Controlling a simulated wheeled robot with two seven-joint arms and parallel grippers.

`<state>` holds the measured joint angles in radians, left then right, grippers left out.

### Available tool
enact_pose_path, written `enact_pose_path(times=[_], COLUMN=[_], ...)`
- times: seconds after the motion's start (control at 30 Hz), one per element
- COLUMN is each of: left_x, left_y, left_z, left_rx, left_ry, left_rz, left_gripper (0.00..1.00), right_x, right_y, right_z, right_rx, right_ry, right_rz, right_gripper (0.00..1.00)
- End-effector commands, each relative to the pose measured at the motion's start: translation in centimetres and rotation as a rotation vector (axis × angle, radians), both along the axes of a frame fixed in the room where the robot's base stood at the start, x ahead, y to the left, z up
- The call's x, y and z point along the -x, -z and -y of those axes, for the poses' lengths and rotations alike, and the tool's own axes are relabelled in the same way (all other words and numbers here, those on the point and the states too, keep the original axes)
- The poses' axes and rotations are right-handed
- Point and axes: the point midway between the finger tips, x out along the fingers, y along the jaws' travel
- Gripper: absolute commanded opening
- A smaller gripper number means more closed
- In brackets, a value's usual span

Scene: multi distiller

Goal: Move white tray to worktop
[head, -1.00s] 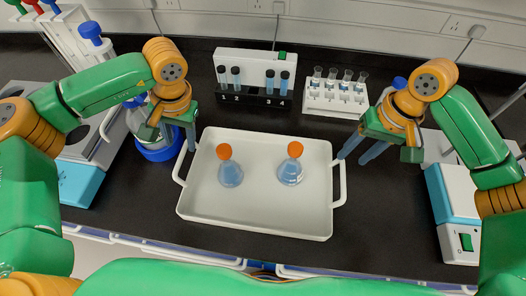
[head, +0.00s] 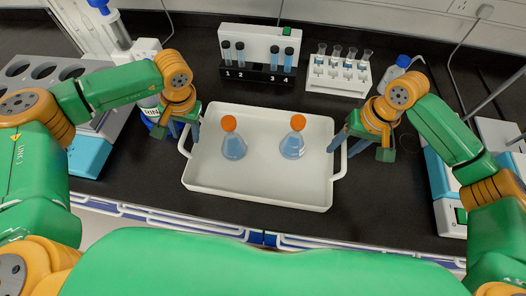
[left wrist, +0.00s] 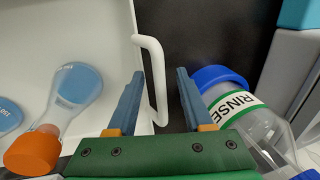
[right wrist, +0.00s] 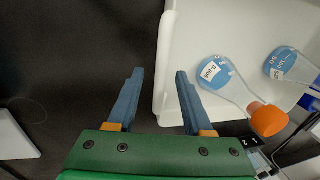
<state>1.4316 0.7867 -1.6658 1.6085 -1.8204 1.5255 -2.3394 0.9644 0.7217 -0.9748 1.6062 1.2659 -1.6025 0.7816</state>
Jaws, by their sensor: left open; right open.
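The white tray (head: 258,190) lies on the black bench with two blue-liquid flasks in it, a left flask (head: 233,146) and a right flask (head: 293,145), both orange-capped. My left gripper (head: 188,138) is open at the tray's left end. In the left wrist view its fingers (left wrist: 158,95) stand on either side of the white handle (left wrist: 154,75), which looks untouched. My right gripper (head: 348,142) is open at the tray's right end. In the right wrist view its fingers (right wrist: 158,95) straddle the tray's white edge (right wrist: 163,85); I cannot tell how deep they reach.
A bottle marked RINSE (left wrist: 245,115) stands close beside my left gripper. A tube rack (head: 258,72) and a white rack of glass tubes (head: 340,75) stand behind the tray. Instruments flank both sides. Bare black bench (head: 385,200) lies right of the tray.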

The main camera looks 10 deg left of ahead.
Motion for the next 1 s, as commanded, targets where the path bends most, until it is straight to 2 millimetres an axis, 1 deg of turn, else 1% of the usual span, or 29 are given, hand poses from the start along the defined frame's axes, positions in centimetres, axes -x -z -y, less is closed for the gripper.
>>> enact_pose_path(times=[0.13,0.17,0.2,0.27,0.3,0.33,1.0], left_x=[0.00,0.00,0.00,0.00,0.00,0.00,0.00], left_y=[-0.01,-0.02,-0.02,-0.03,-0.03,-0.03,-0.06], left_z=[0.01,0.02,0.02,0.03,0.03,0.03,0.02], left_rx=[0.000,0.000,0.000,0.000,0.000,0.000,0.000], left_ry=[0.000,0.000,0.000,0.000,0.000,0.000,0.000], left_rz=[0.000,0.000,0.000,0.000,0.000,0.000,0.000], left_gripper=[0.51,0.43,0.32,0.16,0.05,0.00,0.00], right_x=[0.00,0.00,0.00,0.00,-0.01,0.00,-0.02], right_y=[-0.02,-0.02,-0.02,-0.03,-0.03,-0.03,-0.08], right_z=[-0.01,-0.01,-0.01,0.00,0.00,0.00,0.00], right_rx=[0.000,0.000,0.000,0.000,0.000,0.000,0.000], right_ry=[0.000,0.000,0.000,0.000,0.000,0.000,0.000], right_rz=[0.000,0.000,0.000,0.000,0.000,0.000,0.001], right_gripper=[0.51,0.43,0.32,0.16,0.05,0.00,0.00])
